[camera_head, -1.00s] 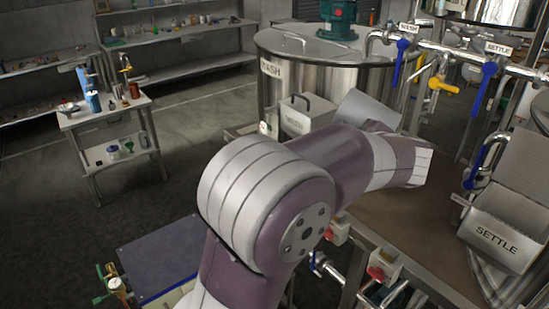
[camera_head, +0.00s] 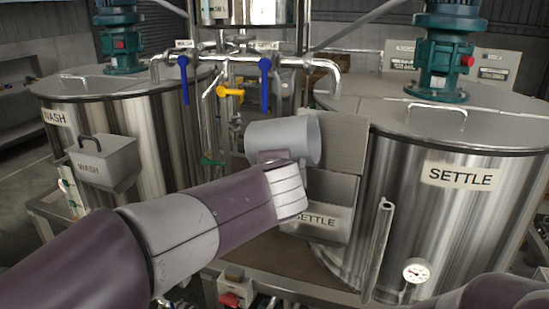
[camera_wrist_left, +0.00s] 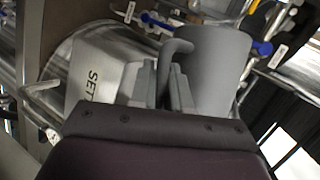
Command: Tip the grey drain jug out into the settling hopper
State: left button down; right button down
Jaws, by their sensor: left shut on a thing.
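The grey drain jug (camera_head: 280,138) is held up in the head view, lying almost on its side with its mouth to the right. It also shows in the wrist view (camera_wrist_left: 217,65), with its handle (camera_wrist_left: 176,48) between the fingers. My left gripper (camera_wrist_left: 163,80) is shut on that handle; in the head view my wrist hides most of it. The settling hopper (camera_head: 325,222), labelled SETTLE, is below and right of the jug, its lid panel (camera_head: 345,140) raised behind. It shows in the wrist view (camera_wrist_left: 98,80) too. No flow or contents are visible. My right gripper is out of view.
The SETTLE tank (camera_head: 450,200) stands close on the right, with a gauge and pipe on its front. The WASH tank (camera_head: 150,135) and WASH hopper (camera_head: 108,163) are at left. Pipes with blue (camera_head: 265,78) and yellow (camera_head: 230,93) valve handles are behind the jug.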

aim_at(300, 166)
pick_arm(q)
jog(key=d+r+n+h+p, duration=0.1)
jog(key=n+h+p, duration=0.1)
jog(key=p, duration=0.4)
jog(key=s+d+n+g+h+p, duration=0.1)
jog(key=n+h+p, duration=0.1)
jog(key=p, duration=0.4)
jog(key=d+r+n+g+h+p, duration=0.1)
jog(key=n+h+p, duration=0.2)
jog(key=p, duration=0.3)
jog(key=shift+s+d+r, duration=0.15)
jog(key=shift+d+r, duration=0.2)
jog(key=shift+d, duration=0.05)
jog(key=shift+s+d+f+n+g+h+p, duration=0.2)
jog(key=shift+d+n+g+h+p, duration=0.1)
jog(key=shift+d+n+h+p, duration=0.5)
jog(key=shift+a, duration=0.15)
